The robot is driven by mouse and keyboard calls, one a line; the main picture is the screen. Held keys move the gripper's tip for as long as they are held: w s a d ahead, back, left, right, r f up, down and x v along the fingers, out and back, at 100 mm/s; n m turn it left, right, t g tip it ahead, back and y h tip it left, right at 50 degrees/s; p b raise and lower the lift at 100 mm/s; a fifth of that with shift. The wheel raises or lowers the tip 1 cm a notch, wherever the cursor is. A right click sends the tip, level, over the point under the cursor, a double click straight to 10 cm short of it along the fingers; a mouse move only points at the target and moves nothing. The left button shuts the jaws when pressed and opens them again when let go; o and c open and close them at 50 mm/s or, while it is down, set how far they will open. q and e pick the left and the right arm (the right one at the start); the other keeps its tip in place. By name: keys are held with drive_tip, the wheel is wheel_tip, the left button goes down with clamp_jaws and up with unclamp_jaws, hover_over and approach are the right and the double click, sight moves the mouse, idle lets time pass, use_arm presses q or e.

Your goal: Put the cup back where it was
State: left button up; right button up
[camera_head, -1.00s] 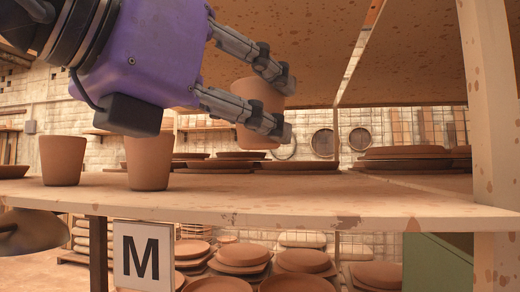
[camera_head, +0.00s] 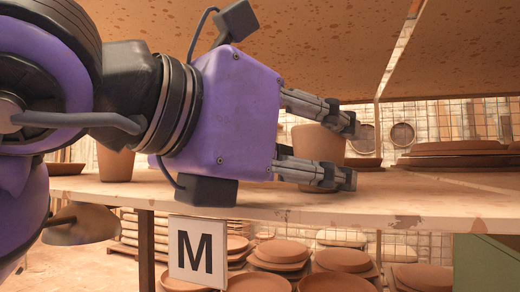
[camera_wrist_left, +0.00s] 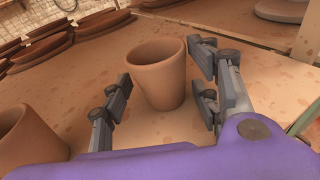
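A brown clay cup (camera_head: 318,143) stands upright on the wooden shelf (camera_head: 420,205). My left gripper (camera_head: 350,152) is around it, with one finger above and one below in the head view, hiding parts of the cup. In the left wrist view the cup (camera_wrist_left: 158,78) is between the fingers, with narrow gaps beside its lower body; the gripper looks open. Contact near the rim is hard to judge. Another cup (camera_head: 115,163) stands on the shelf at the left; a cup also shows at the left edge of the wrist view (camera_wrist_left: 28,142). My right gripper is not in view.
Stacked clay plates (camera_head: 455,150) lie on the shelf at the right. An upper board (camera_head: 310,45) hangs above the gripper. A sign with M (camera_head: 198,252) is on the shelf's front. More plates (camera_head: 283,250) are stacked below.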

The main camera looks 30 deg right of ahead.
use_arm(q)
drive_tip(key=shift+o, duration=0.6)
drive_tip(key=shift+r, duration=0.3)
drive_tip(key=b+v, duration=0.1)
drive_tip(key=v, duration=1.1)
drive_tip(key=shift+f, duration=0.15)
